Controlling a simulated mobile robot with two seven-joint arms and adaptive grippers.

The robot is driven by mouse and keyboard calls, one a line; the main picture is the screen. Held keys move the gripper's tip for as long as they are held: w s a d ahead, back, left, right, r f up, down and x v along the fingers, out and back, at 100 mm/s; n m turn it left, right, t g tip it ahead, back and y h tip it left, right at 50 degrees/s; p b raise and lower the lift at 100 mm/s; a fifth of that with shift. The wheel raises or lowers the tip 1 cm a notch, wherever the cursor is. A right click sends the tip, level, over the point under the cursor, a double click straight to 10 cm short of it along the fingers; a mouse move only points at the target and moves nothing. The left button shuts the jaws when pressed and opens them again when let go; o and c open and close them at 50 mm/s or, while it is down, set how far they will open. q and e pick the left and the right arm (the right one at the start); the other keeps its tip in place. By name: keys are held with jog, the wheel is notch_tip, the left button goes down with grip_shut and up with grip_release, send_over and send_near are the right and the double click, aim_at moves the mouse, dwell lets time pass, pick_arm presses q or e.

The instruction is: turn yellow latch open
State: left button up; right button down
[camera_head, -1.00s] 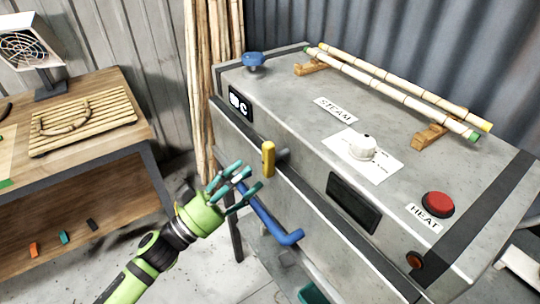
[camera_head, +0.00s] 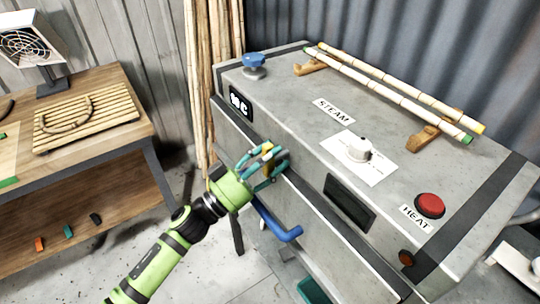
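The yellow latch (camera_head: 267,151) stands upright on the front of the grey steam box (camera_head: 290,110); its lower part is largely hidden by my fingers. My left gripper (camera_head: 268,160) has its teal fingers around the latch, one on each side of it. I cannot tell whether they press on it or are still apart from it. The blue handle bar (camera_head: 280,230) on the box front is just below the gripper. My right gripper is not in view.
A blue valve knob (camera_head: 254,62), a white dial (camera_head: 359,149) and a red button (camera_head: 430,205) are on the box top. Bamboo poles (camera_head: 400,95) rest on wooden supports there. A wooden workbench (camera_head: 110,150) stands at left, with open floor between it and the box.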

pick_arm(q)
grip_shut()
